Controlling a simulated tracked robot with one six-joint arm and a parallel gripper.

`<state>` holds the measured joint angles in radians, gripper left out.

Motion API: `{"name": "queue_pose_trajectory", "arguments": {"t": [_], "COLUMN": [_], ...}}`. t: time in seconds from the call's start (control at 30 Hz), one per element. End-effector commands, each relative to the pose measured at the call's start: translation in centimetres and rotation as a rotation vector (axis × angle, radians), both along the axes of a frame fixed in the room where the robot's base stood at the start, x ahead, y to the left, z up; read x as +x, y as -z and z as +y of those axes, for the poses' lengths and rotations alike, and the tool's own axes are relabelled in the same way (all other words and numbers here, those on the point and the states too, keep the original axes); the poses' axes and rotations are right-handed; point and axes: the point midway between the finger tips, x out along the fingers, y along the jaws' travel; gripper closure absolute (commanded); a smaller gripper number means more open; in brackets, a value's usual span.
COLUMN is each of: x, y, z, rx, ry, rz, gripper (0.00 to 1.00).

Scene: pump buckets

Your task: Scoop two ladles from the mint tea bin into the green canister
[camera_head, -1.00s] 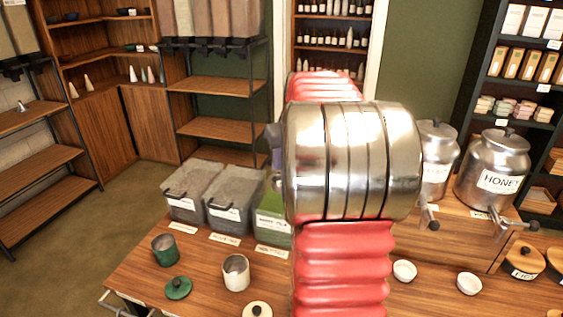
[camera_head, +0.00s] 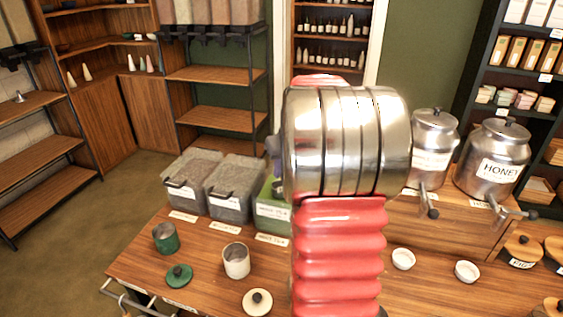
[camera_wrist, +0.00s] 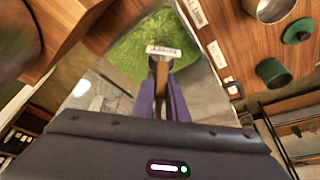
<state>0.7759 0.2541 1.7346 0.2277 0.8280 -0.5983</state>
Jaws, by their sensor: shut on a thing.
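The mint tea bin (camera_head: 273,208) is a clear box of green leaves with a white label, beside two grey-filled bins. My gripper (camera_wrist: 161,100), with purple fingers, is shut on the brown handle (camera_wrist: 161,76) of the ladle, over the green leaves in the wrist view. In the head view my arm hides most of the gripper. The green canister (camera_head: 165,238) stands uncovered on the counter at left; it also shows in the wrist view (camera_wrist: 272,72). Its inside is too dark to read. A green lid (camera_head: 179,275) lies beside it.
A cream canister (camera_head: 236,260) and its lid (camera_head: 257,301) stand right of the green one. Two grey bins (camera_head: 229,193) sit left of the mint bin. Bare counter lies between bins and canisters.

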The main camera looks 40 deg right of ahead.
Motion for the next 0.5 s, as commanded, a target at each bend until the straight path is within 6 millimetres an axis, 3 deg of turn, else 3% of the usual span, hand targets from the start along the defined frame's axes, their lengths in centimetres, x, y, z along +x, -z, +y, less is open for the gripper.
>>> {"name": "queue_pose_trajectory", "arguments": {"t": [0.3, 0.5], "x": [0.0, 0.0], "y": [3.2, 4.2], "z": [0.1, 0.0], "rx": [0.001, 0.0], "ry": [0.0, -0.001], "rz": [0.002, 0.0], "gripper": [1.0, 1.0]}}
